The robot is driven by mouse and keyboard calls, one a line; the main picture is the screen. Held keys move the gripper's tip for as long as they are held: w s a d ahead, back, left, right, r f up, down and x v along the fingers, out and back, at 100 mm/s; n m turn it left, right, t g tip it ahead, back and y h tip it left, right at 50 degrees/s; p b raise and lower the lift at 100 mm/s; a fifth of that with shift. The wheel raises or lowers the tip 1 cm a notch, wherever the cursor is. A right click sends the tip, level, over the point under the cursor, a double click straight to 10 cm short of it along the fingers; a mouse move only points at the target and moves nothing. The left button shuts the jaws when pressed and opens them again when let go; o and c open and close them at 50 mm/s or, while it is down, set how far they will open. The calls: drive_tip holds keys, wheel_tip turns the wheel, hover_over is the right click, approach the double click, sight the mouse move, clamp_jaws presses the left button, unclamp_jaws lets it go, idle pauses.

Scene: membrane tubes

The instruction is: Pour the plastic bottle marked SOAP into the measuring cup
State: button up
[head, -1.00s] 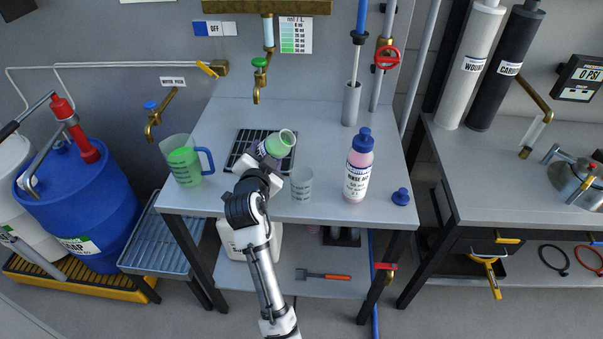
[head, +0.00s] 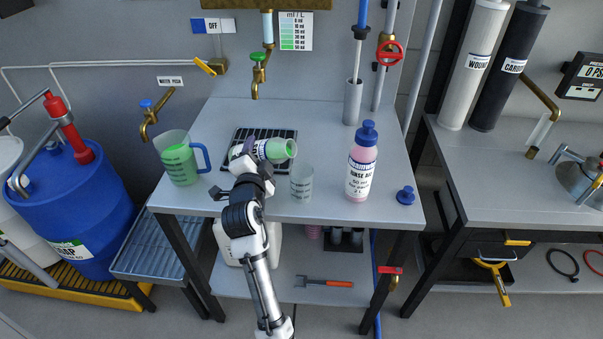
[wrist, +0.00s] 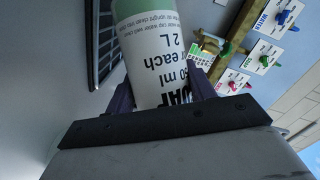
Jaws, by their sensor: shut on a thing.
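The SOAP bottle (head: 272,149), white with green towards its uncapped mouth, lies almost level in the air, mouth to the right. My gripper (head: 248,158) is shut on its lower body. In the wrist view the bottle (wrist: 155,55) is between both fingers (wrist: 162,92), its label partly hidden by the gripper. A small clear measuring cup (head: 301,184) with graduation marks stands upright on the bench. In the head view the bottle's mouth is above and slightly left of the cup's rim. I see no stream, and cannot tell whether the cup holds liquid.
A green-filled jug (head: 181,160) with a blue handle stands at the bench's left. A pink RINSE AID bottle (head: 361,165) stands right of the cup, with a loose blue cap (head: 406,195) beyond it. A black drain grate (head: 237,137) lies behind my gripper.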

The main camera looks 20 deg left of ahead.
drive_tip(key=shift+a+r+m+t+y+b, duration=0.2)
drive_tip(key=shift+r+m+t+y+b, duration=0.15)
drive_tip(key=shift+r+m+b, duration=0.4)
idle(1.5)
drive_tip(key=shift+d+r+m, duration=0.1)
drive_tip(key=shift+r+m, duration=0.1)
drive_tip(key=shift+m, duration=0.15)
idle(0.5)
